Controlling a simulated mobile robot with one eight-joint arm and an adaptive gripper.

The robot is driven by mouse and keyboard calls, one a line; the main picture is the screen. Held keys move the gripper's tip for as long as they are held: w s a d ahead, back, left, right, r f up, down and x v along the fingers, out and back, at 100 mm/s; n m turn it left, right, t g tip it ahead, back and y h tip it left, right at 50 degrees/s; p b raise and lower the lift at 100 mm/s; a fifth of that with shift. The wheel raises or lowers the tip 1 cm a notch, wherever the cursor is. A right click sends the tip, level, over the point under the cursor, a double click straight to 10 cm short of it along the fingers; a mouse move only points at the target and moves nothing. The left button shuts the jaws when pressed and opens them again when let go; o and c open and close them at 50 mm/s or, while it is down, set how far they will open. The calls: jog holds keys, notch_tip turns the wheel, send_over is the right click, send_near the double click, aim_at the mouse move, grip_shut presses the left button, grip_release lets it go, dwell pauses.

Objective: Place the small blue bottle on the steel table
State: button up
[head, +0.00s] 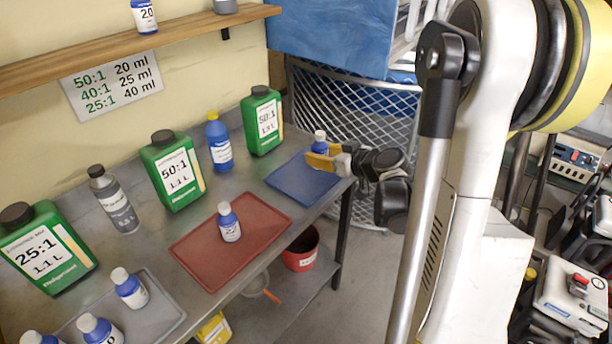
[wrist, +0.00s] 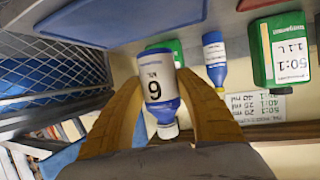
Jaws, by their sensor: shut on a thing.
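A small blue bottle (head: 319,143) with a white cap and white label is held between the yellow fingers of my gripper (head: 328,161). In the wrist view the bottle (wrist: 160,88) appears cap down between both fingers of my gripper (wrist: 160,95); that view looks inverted. In the head view the bottle is upright by the far right part of the blue tray (head: 300,184). The fingers hide its lower part, and I cannot tell whether its base touches anything. The steel table (head: 225,290) runs along the wall.
A red tray (head: 260,215) holds another small blue bottle (head: 228,222). A grey tray (head: 165,315) holds several more. Green jugs (head: 172,172), a grey bottle (head: 115,200) and a taller blue bottle (head: 219,145) stand behind. Bare steel shows between the trays.

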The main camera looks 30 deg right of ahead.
jog(key=w+a+f, duration=0.1)
jog(key=w+a+f+b, duration=0.1)
jog(key=w, duration=0.1)
jog(key=w+a+f+b, duration=0.1)
jog(key=w+f, duration=0.1)
jog(key=shift+w, duration=0.2)
notch_tip(320, 180, down, 4)
jog(key=shift+b, duration=1.1)
jog(key=shift+r, duration=0.15)
jog(key=o, duration=0.8)
jog(key=shift+f, duration=0.25)
jog(key=o, duration=0.3)
jog(key=shift+r, duration=0.1)
jog(key=shift+o, duration=0.2)
